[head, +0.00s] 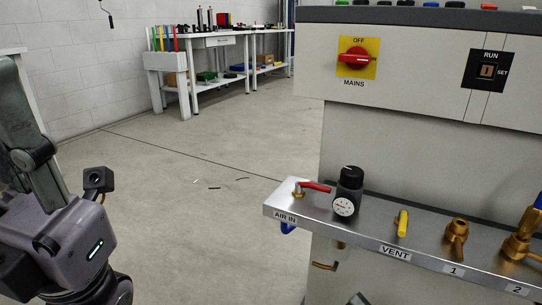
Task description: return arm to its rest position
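My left gripper (22,135) stands at the left edge of the head view, in front of open floor. Its purple-grey body with a green light is low, and a grey-green finger rises from it. The finger's tip and any second finger are cut off or hidden, so its opening cannot be judged. No object shows in it. It is well apart from the machine panel (420,155). My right gripper cannot be made out; a small grey tip at the bottom edge is too little to identify.
A metal shelf (370,232) juts from the panel at the right, with a red lever (314,187), a black regulator (350,190), a yellow lever (402,223) and brass valves. Above is a red MAINS switch (357,58). A workbench (215,45) stands far back.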

